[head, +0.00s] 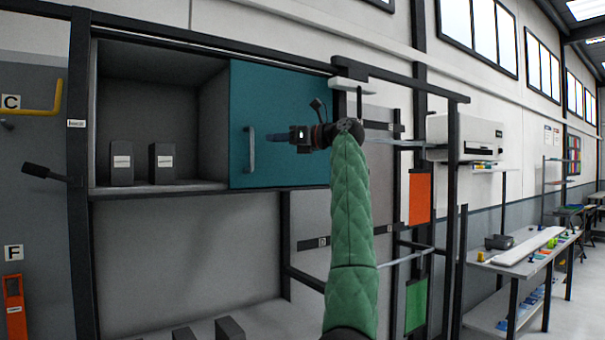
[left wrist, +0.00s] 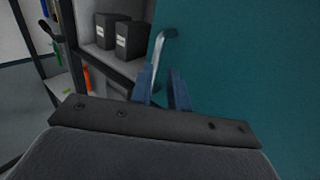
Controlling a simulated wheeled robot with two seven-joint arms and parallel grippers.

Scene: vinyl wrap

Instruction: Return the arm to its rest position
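My left gripper (head: 262,125) is at the end of the green-sleeved arm, in front of the teal sliding door (head: 290,90). In the left wrist view its two blue fingers (left wrist: 164,90) stand apart, with nothing seen clamped between them. The door's grey vertical handle (head: 251,150) is just beside and below the fingertips in the head view. In the left wrist view the handle (left wrist: 163,52) rises just beyond the fingers; I cannot tell whether they touch it. My right gripper is in neither view.
The open left half of the cabinet holds two dark labelled boxes (head: 121,163) (head: 161,163). A dark frame post (head: 453,190) and orange and green panels (head: 420,198) stand right of my arm. A workbench (head: 520,257) is farther right. More dark boxes (head: 229,329) sit low down.

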